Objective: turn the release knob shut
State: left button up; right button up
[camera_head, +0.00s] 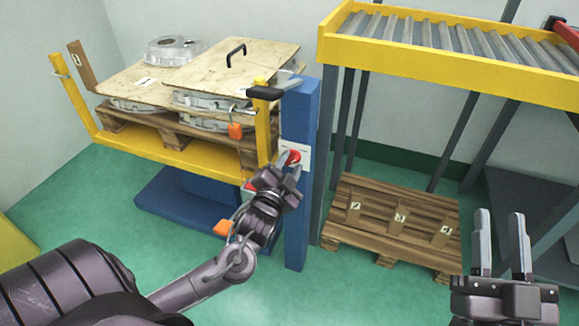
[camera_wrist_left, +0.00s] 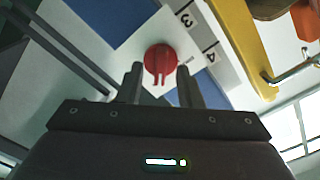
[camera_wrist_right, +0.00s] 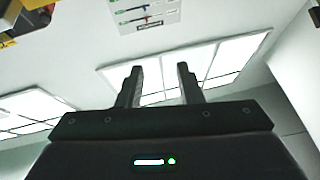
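The red release knob (camera_head: 293,157) sits on a white plate on the blue post (camera_head: 299,110). In the left wrist view the round red knob (camera_wrist_left: 160,58) shows just beyond my left fingertips, its narrow grip pointing toward the gap between them. My left gripper (camera_head: 281,172) is open in front of the knob and partly covers it in the head view. I cannot tell whether the fingers touch it. My right gripper (camera_head: 500,214) is open and empty at the lower right, far from the knob; its spread fingers also show in the right wrist view (camera_wrist_right: 160,78).
A yellow lift frame (camera_head: 180,158) left of the post carries a pallet, wooden boards (camera_head: 235,72) and castings (camera_head: 174,50). A yellow roller conveyor (camera_head: 440,50) stands at the upper right. A wooden pallet (camera_head: 390,218) lies on the green floor beneath it.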

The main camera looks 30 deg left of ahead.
pick_arm(q)
grip_shut()
dwell(0.4)
